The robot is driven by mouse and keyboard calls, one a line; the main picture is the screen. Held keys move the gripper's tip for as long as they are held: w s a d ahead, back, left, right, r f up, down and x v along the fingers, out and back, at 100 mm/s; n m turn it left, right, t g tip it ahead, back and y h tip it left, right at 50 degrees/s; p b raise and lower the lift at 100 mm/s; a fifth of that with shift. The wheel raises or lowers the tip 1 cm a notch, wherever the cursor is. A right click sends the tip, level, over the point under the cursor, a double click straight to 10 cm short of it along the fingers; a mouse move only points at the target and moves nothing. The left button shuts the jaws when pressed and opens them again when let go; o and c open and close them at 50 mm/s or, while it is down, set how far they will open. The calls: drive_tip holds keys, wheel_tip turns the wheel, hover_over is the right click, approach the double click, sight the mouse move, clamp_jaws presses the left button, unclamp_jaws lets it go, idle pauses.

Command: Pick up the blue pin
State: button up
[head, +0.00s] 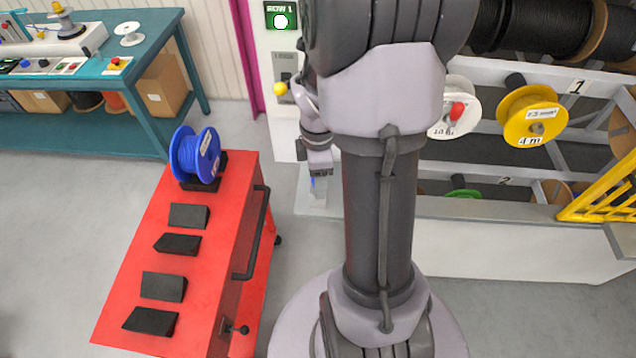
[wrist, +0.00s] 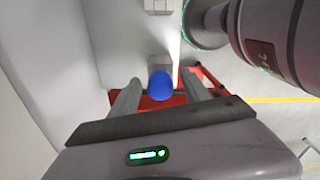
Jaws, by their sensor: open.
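The blue pin (wrist: 160,86) shows in the wrist view as a rounded blue knob in front of a small grey block on a pale surface. My gripper (wrist: 161,92) is open, with one finger on each side of the knob; whether either touches it I cannot tell. In the head view my gripper (head: 318,178) points down beside the white cabinet, left of my arm. The rest of the pin is hidden.
A red cart (head: 215,262) with black wedge blocks and a blue cable reel (head: 187,154) stands to the left. A teal workbench (head: 95,138) is at the back left. The reel rack with a yellow reel (head: 535,117) is at right. Grey floor lies open at far left.

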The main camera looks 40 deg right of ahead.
drive_tip(key=shift+r, duration=0.1)
clamp_jaws()
drive_tip(key=shift+r, duration=0.1)
wheel_tip(320, 180, up, 10)
drive_tip(key=p, duration=0.4)
